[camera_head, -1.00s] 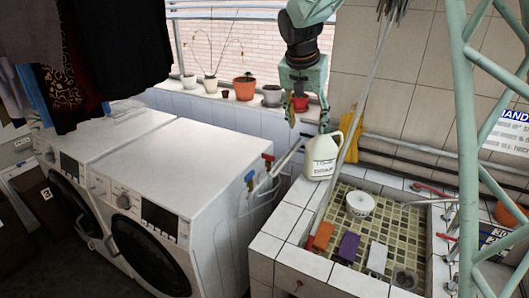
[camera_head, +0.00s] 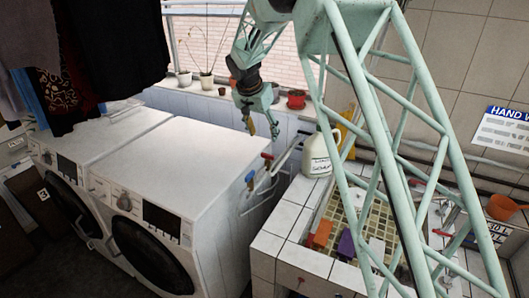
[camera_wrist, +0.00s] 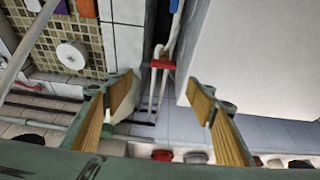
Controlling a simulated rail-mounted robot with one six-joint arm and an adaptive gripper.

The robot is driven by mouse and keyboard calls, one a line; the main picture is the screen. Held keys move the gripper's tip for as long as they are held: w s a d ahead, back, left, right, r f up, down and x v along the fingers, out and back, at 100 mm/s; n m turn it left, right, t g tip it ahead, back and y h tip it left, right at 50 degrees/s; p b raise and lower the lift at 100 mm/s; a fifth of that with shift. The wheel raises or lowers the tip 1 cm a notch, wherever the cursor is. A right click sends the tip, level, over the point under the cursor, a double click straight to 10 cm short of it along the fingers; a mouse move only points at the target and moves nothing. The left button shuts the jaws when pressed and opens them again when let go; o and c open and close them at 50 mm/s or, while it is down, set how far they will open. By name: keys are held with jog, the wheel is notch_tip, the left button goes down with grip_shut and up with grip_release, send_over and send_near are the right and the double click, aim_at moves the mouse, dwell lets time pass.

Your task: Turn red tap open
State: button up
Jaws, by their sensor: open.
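The red tap (camera_head: 267,156) sits on pipes at the right side of the white washing machines, just above a blue tap (camera_head: 250,177). In the wrist view its red handle (camera_wrist: 162,65) lies near the middle, beyond the gap between my fingers, on a white pipe. My gripper (camera_head: 262,129) hangs fingers down above and behind the red tap, open and empty. In the wrist view my gripper's (camera_wrist: 159,84) two wood-coloured finger pads are spread wide, and no contact with the tap shows. Part of the blue tap (camera_wrist: 174,5) shows at the top edge.
A white jug (camera_head: 318,155) stands on the tiled edge to the right of the taps. The tiled sink (camera_head: 290,255) holds sponges and a white round container (camera_wrist: 72,54). The washing machine top (camera_head: 190,150) is clear. Potted plants line the window sill behind.

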aim_at(267, 154)
jog(key=shift+w+a+f, duration=0.25)
jog(key=shift+a+f, duration=0.1)
jog(key=shift+a, duration=0.05)
jog(key=shift+f, duration=0.1)
jog(key=shift+p+x, duration=0.65)
jog(key=shift+x, duration=6.1)
jog(key=shift+w+d, duration=0.1)
jog(key=c, duration=0.8)
jog(key=shift+c, duration=0.2)
